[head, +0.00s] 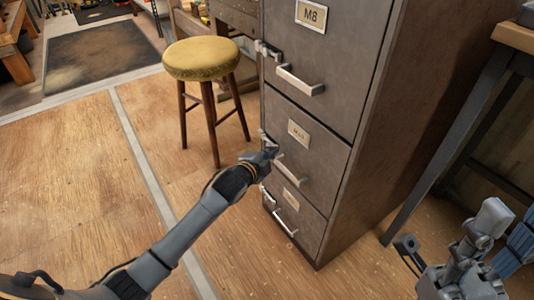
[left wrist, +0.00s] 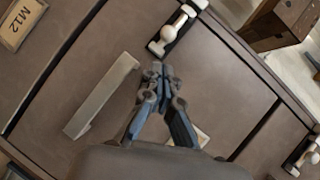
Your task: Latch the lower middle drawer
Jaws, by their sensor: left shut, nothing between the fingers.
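The grey-brown metal cabinet (head: 400,60) has several drawers. The lower middle drawer (head: 318,143) looks flush with the front, with a small label and a bar handle (head: 292,171); the handle also shows in the left wrist view (left wrist: 102,97). Its pale-knobbed latch (left wrist: 178,28) sits at the drawer's side edge, and I cannot tell whether it is fastened. My left gripper (head: 271,149) is in front of this drawer between handle and latch. In the left wrist view its fingertips (left wrist: 158,70) are together and empty, just short of the latch. My right gripper (head: 408,243) is low at right, away from the cabinet.
Drawer M8 (head: 327,55) is above and the bottom drawer (head: 296,212) below. A label M12 (left wrist: 20,22) shows in the left wrist view. A yellow-topped stool (head: 201,59) stands left of the cabinet; a table leg (head: 446,150) stands right. The wooden floor in front is clear.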

